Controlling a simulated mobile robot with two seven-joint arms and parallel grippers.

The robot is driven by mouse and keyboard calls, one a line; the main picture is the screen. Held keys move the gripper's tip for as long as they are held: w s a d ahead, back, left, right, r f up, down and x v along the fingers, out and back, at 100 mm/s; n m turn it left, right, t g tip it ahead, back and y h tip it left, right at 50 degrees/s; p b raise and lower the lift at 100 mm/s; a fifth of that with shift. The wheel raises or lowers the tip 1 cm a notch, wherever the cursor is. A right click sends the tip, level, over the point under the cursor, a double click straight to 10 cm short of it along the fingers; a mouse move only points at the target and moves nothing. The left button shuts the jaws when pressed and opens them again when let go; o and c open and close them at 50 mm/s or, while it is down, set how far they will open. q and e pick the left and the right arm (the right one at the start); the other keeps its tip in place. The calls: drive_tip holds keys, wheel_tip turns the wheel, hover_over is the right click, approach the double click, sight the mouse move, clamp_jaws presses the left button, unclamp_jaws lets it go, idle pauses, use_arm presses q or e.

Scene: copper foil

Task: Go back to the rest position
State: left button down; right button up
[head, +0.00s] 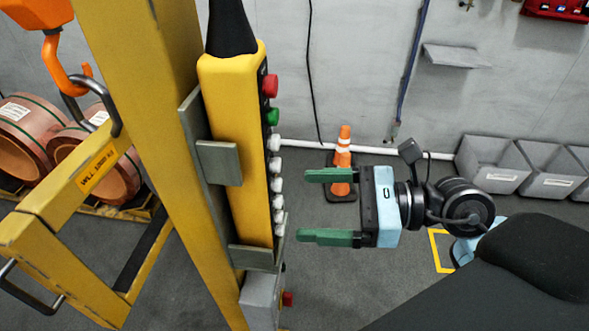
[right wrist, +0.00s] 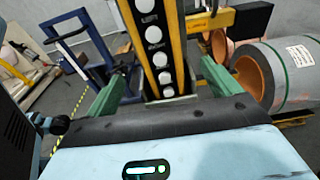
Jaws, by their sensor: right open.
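My right gripper (head: 330,207) is open and empty, with its two green fingers pointing left toward a yellow control pendant (head: 235,140). The pendant hangs upright in a grey bracket on a yellow post (head: 165,110) and carries red, green and several white buttons on its right side. A gap shows between the fingertips and the buttons. In the right wrist view, the green fingers (right wrist: 165,90) stand apart with the pendant's button face (right wrist: 160,50) ahead between them. My left gripper is not in view.
An orange cone (head: 343,150) stands on the floor behind my right gripper. Grey bins (head: 495,165) line the wall at right. Copper foil rolls (head: 25,135) lie at left behind a yellow frame (head: 60,210) with an orange hook (head: 60,65). Open floor lies beneath my gripper.

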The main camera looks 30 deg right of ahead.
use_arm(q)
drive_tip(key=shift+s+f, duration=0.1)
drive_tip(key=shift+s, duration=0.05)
